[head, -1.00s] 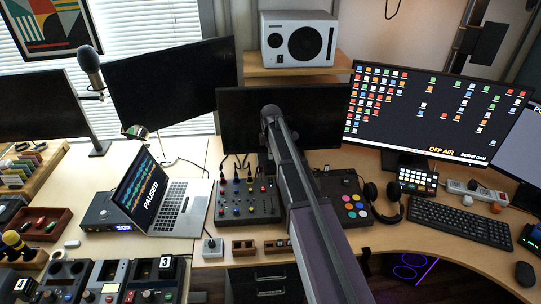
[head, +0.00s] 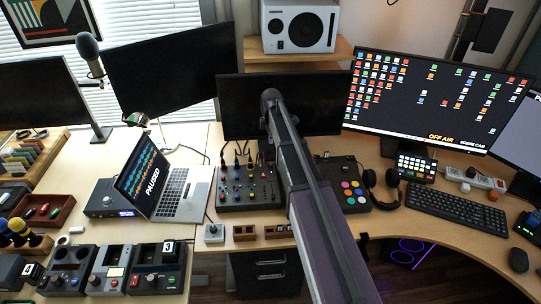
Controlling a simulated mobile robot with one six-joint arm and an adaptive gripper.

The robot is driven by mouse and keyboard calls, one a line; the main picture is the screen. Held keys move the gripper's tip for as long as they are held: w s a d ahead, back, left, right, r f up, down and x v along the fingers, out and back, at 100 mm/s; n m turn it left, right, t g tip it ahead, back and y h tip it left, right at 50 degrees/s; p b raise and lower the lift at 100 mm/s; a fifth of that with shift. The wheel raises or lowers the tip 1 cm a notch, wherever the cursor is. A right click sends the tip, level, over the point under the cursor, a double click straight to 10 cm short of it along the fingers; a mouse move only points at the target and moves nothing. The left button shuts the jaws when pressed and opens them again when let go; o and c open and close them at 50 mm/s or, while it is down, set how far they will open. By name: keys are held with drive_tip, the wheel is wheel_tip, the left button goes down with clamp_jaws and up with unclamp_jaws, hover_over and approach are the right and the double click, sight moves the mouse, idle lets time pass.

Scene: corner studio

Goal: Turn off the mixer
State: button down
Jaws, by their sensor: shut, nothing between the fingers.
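The mixer (head: 249,190) is a dark box with rows of coloured knobs. It stands on the desk (head: 180,232) left of centre, in front of the middle monitor (head: 238,108), with cables rising from its back edge. A thick grey-purple boom (head: 312,205) crosses the view from the bottom edge and hides part of the mixer's right side. I cannot tell a power switch on the mixer, nor whether it is on.
A laptop (head: 182,190) reading "PAUSED" stands left of the mixer. A small grey switch box (head: 213,233) and wooden blocks (head: 244,233) lie in front. A pad controller (head: 351,191), headphones (head: 384,188) and a keyboard (head: 455,208) lie to the right.

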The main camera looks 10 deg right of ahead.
sight(271, 165)
drive_tip(key=shift+s+a+r+t, duration=0.1)
drive_tip(key=shift+s+t, duration=0.2)
drive_tip(key=shift+s, duration=0.15)
idle(0.5)
drive_tip(key=f+b, duration=0.4)
drive_tip(key=w+f+b, duration=0.1)
drive_tip(key=f+b, duration=0.8)
drive_tip(key=f, duration=0.1)
drive_tip(key=shift+w+b, duration=0.35)
drive_tip(key=shift+b, duration=0.05)
idle(0.3)
drive_tip(key=shift+d, duration=0.35)
